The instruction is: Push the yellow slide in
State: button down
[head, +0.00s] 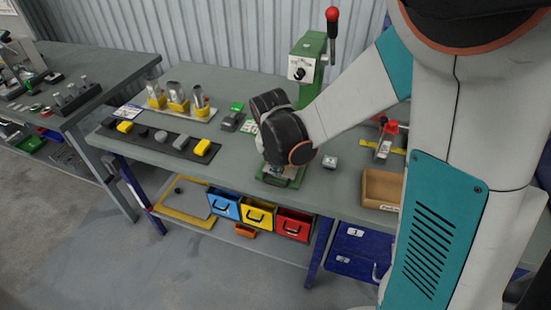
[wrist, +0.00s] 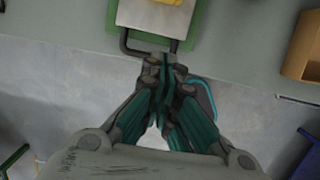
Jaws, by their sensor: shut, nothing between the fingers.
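In the wrist view a pale sliding plate (wrist: 156,16) sits on a green base (wrist: 115,22) with a black U-shaped handle (wrist: 124,43) at its near end. A yellow piece (wrist: 168,1) on the plate is cut off by the top edge. My gripper (wrist: 165,62) is shut and empty, its fingertips at the handle's near bar and hiding part of it. Whether they touch it I cannot tell. In the head view the green press (head: 308,72) stands behind my wrist, which hides most of the plate and the gripper.
A cardboard box (head: 383,188) stands to the right, also in the wrist view (wrist: 304,48). Blue (head: 224,204), yellow (head: 257,216) and red (head: 294,225) bins are below the tabletop. A red-handled clamp (head: 383,146) stands right of the press. Floor in front is clear.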

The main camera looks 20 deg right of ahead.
aim_at(285, 172)
jog(key=b+x, duration=0.2)
jog(key=x, duration=0.5)
jog(key=shift+f, duration=0.1)
jog(key=shift+w+d, duration=0.75)
jog(key=shift+w, duration=0.3)
jog(key=shift+w+d+r+b, duration=0.2)
jog(key=shift+w+d+b, duration=0.1)
jog(key=shift+w+d, duration=0.25)
jog(key=shift+a, duration=0.1)
jog(key=shift+w, duration=0.1)
